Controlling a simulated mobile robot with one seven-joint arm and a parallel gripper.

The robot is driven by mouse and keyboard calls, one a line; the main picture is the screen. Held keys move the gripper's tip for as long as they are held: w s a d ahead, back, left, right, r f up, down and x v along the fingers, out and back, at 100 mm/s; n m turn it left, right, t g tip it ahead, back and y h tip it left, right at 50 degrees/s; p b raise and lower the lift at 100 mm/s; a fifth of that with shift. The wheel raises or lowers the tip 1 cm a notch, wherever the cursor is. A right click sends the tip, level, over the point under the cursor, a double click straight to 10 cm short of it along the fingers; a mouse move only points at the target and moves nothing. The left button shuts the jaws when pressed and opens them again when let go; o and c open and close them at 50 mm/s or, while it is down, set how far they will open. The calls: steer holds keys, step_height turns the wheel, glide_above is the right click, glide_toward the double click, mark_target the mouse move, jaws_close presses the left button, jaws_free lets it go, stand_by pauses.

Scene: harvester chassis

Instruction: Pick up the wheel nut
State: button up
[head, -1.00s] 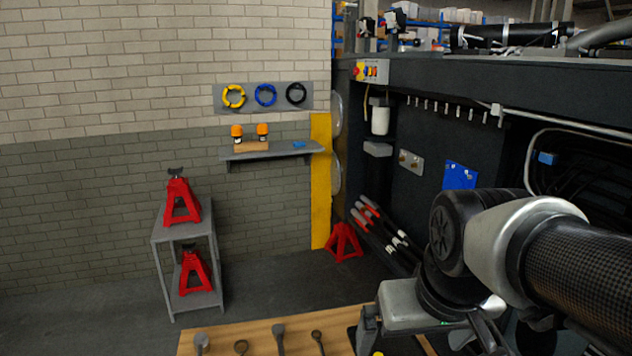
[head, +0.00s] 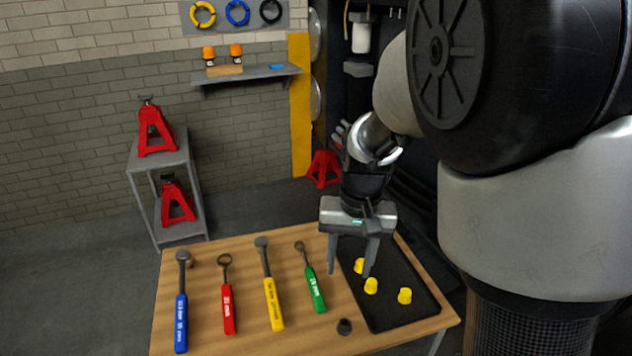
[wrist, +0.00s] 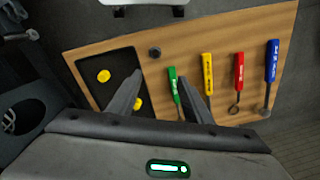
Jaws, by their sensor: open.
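A small dark wheel nut (head: 344,326) lies on the wooden table, near its front edge and left of the black tray's near corner. It also shows in the wrist view (wrist: 154,52), beyond my fingertips and beside the tray. My gripper (head: 350,273) is open and empty, fingers pointing down, above the table between the green-handled tool and the tray. In the wrist view my gripper (wrist: 160,76) has its two fingers spread, with the nut ahead of the gap. The nut is not between the fingers.
The black tray (head: 392,318) holds three yellow pieces (head: 371,286), one partly behind a finger in the wrist view. Tools with green (head: 315,290), yellow (head: 273,304), red (head: 229,310) and blue (head: 181,323) handles lie left of the nut. Bare wood surrounds the nut.

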steer(key=b, duration=0.3)
glide_above(345, 319)
steer(key=f, duration=1.5)
steer(key=shift+s+a, duration=0.3)
steer(key=shift+s, duration=0.05)
steer(key=f, duration=0.1)
steer(key=f+b, duration=0.1)
steer(key=f, duration=0.2)
steer(key=shift+s+d+f, duration=0.25)
steer(key=shift+s+f, duration=0.05)
steer(key=shift+f, duration=0.55)
jaws_close()
